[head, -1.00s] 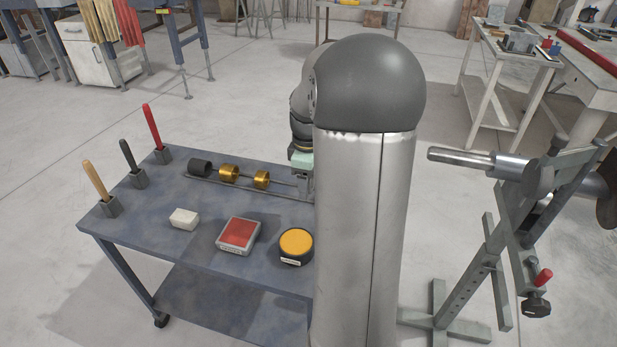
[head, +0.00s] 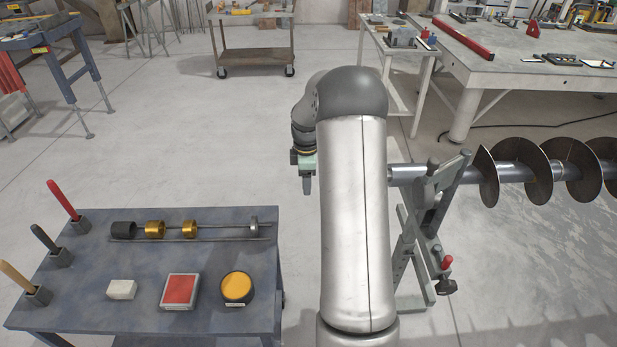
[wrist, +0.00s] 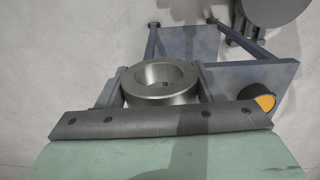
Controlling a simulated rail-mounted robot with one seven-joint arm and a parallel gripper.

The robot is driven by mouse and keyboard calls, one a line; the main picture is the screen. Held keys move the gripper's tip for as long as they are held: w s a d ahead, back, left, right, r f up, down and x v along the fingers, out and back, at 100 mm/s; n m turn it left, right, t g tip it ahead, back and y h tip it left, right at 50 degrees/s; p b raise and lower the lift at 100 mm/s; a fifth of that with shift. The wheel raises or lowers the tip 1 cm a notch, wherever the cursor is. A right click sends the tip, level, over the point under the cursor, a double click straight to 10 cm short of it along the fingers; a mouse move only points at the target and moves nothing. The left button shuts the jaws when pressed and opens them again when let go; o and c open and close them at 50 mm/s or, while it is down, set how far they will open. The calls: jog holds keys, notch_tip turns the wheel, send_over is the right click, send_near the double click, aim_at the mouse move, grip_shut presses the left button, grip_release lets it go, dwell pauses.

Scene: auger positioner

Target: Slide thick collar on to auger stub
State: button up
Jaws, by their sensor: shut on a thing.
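The thick collar (wrist: 160,98) is a plain steel ring with a wide bore, held between the two fingers of my gripper (wrist: 160,84) in the wrist view. In the head view my gripper (head: 307,184) hangs in the air past the cart's right edge, left of the auger stub; the collar cannot be made out there. The auger stub (head: 405,173) is a bright horizontal shaft at the stand, and my arm hides its left part. The auger (head: 520,175) with its dark spiral flights extends to the right. The collar is apart from the stub.
The blue-grey cart (head: 75,300) carries a rod rack with a black collar (head: 123,230) and brass collars (head: 154,228). A white block, a red-topped box and a yellow-topped tin (head: 237,287) stand in front. A grey stand (head: 440,200) supports the auger. Floor between cart and stand is clear.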

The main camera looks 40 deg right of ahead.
jog(key=shift+d, duration=0.1)
jog(key=shift+s+d, duration=0.5)
jog(key=shift+d, duration=0.3)
jog(key=shift+s+d, duration=0.55)
jog(key=shift+d, duration=0.25)
jog(key=shift+s+d, duration=0.5)
jog(key=shift+d, duration=0.3)
jog(key=shift+s+d+p, duration=0.15)
jog(key=shift+s+d, duration=0.6)
jog(key=shift+d, duration=0.45)
jog(key=shift+s+d+p, duration=0.2)
jog(key=shift+s+d, duration=0.6)
jog(key=shift+d, duration=0.45)
jog(key=shift+s+d+p, duration=0.15)
jog(key=shift+s+d, duration=0.6)
jog(key=shift+d, duration=0.45)
jog(key=o, duration=1.4)
jog(key=shift+o, duration=0.2)
notch_tip(320, 180, up, 18)
jog(key=b, duration=0.1)
jog(key=shift+f+b, duration=0.2)
jog(key=shift+b, duration=0.2)
